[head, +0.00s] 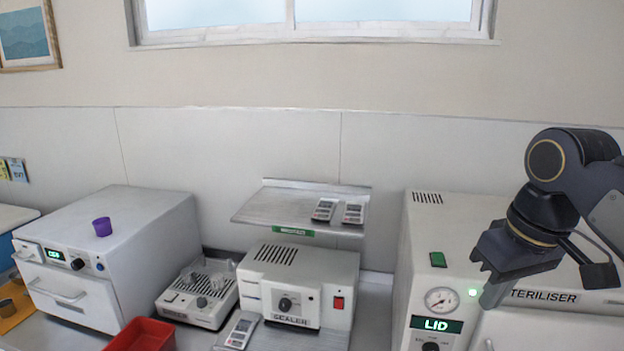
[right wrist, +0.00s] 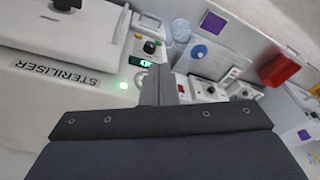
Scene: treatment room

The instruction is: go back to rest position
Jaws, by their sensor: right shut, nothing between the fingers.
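My right gripper (head: 492,292) is in front of the white steriliser (head: 455,215) at the right of the head view, near its pressure gauge and lit green LID display. Its fingers are shut with nothing between them. In the right wrist view the closed fingers (right wrist: 160,88) point toward the steriliser's control panel, beside a green light. I cannot tell whether they touch the steriliser. My left gripper is not in view.
The space above the shelf is clear.

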